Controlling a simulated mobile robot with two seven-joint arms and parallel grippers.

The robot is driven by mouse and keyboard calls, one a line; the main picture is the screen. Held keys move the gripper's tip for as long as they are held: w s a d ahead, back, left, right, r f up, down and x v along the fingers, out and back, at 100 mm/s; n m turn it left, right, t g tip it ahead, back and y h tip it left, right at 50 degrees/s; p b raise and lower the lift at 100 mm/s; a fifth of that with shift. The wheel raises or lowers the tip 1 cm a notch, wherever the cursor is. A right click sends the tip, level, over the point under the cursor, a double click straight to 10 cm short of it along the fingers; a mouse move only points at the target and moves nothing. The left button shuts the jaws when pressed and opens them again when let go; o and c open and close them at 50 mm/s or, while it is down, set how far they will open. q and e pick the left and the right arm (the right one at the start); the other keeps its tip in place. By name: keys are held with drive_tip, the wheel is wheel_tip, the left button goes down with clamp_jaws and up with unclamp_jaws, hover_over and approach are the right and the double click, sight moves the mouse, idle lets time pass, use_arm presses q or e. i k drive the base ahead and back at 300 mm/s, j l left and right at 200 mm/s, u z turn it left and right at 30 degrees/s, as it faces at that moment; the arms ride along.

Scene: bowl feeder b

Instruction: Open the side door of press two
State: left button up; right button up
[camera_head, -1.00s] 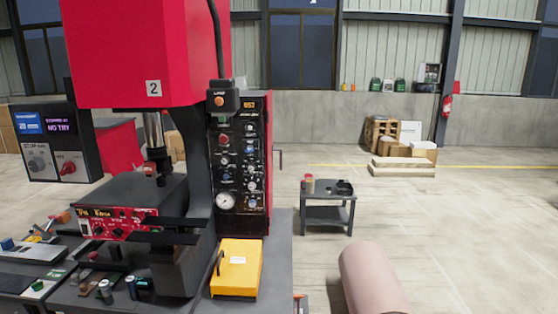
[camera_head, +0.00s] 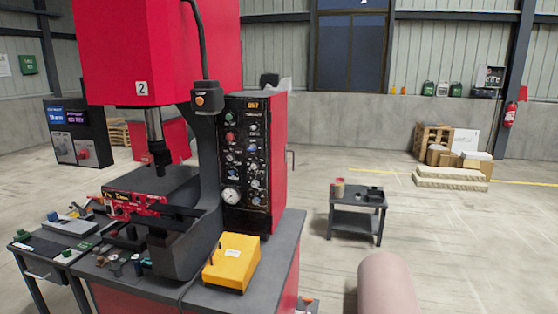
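Press two (camera_head: 160,50) is a large red machine with a "2" label (camera_head: 142,88) on its upper head, at the left and middle of the head view. Its black control panel (camera_head: 243,152) carries a gauge, knobs and buttons. The red side (camera_head: 277,160) of the cabinet faces right, and a thin handle-like bar (camera_head: 291,160) stands out at its right edge. I cannot tell whether this side is the door; it looks closed. Neither of my grippers is in view.
A yellow box (camera_head: 231,262) sits on the press's dark table. A small dark table (camera_head: 357,213) with a cup stands to the right. A pinkish rounded thing (camera_head: 387,287) is at the bottom. Boxes (camera_head: 455,160) stand by the back wall. Open floor lies at the right.

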sight(277, 103)
drive_tip(key=l+u, duration=0.2)
drive_tip(key=u, duration=0.3)
drive_tip(key=i+l+u, duration=0.5)
drive_tip(key=l+u, duration=0.25)
drive_tip(key=i+l+u, duration=0.1)
drive_tip(key=l, duration=0.3)
drive_tip(key=i+l, duration=0.15)
drive_tip(key=l, duration=0.25)
drive_tip(key=i+l+u, duration=0.15)
drive_tip(key=l, duration=0.2)
